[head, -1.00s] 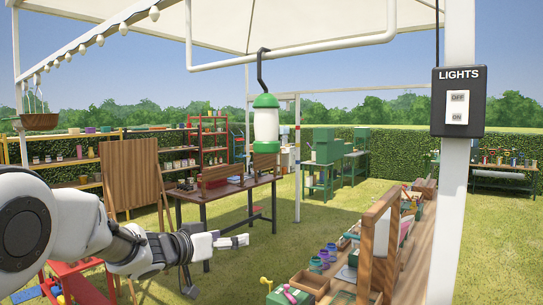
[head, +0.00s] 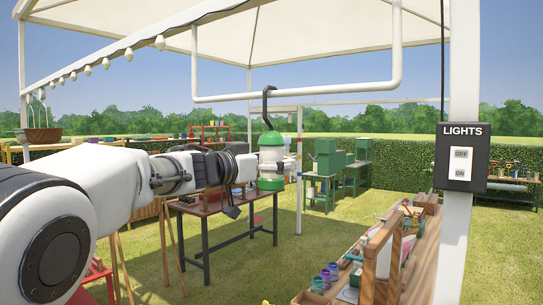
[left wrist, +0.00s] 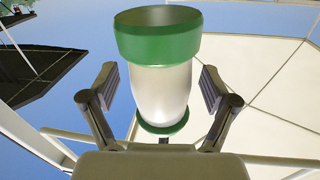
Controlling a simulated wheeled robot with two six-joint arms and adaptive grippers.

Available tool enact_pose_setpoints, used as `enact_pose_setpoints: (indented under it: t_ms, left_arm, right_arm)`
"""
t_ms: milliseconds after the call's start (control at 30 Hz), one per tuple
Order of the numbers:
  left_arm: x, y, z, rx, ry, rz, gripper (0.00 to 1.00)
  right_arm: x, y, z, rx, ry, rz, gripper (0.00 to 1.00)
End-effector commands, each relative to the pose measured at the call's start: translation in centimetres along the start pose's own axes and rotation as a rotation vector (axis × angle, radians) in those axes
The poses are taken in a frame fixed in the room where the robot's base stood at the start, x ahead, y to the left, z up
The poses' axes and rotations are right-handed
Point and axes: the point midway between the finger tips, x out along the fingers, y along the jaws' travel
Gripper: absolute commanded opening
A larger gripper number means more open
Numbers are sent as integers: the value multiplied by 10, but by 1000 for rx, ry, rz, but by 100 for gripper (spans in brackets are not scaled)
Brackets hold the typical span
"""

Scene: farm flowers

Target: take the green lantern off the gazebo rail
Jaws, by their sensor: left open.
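The green lantern (head: 271,155) has a white body with a green cap and green base. It hangs upright by a black hook (head: 266,103) from the white gazebo rail (head: 340,89). My left gripper (left wrist: 158,80) is open in the left wrist view, one finger on each side of the lantern's white body (left wrist: 163,98). Gaps show between both fingers and the body. In the head view my left arm reaches in from the left, and its gripper is at the lantern, partly hiding it. My right gripper is not in view.
A white post with a black lights switch box (head: 461,157) stands at the right. A wooden bench (head: 415,255) with jars is at lower right. A brown table (head: 232,207) stands on the grass below the lantern. Open air surrounds the lantern's right side.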

Motion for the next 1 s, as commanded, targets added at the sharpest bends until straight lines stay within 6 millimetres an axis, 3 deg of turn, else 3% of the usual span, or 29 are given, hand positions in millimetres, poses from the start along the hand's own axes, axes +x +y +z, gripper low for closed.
enact_pose_setpoints:
  t_ms: [33, 200, 267, 633, 933, 1000]
  left_arm:
    - [0, 0, 1, 0, 0, 0, 86]
    - [0, 0, 1, 0, 0, 0, 26]
    - [0, 0, 1, 0, 0, 0, 9]
    - [-1, 0, -4, 2, 2, 0, 8]
    - [-1, -4, -38, 2, 3, -1, 8]
    - [-13, -2, -34, 1, 2, -2, 8]
  right_arm:
    - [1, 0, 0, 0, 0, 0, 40]
    - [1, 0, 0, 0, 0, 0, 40]
    - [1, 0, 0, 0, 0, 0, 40]
    - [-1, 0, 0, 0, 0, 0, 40]
    - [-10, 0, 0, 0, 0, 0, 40]
    - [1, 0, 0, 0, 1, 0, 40]
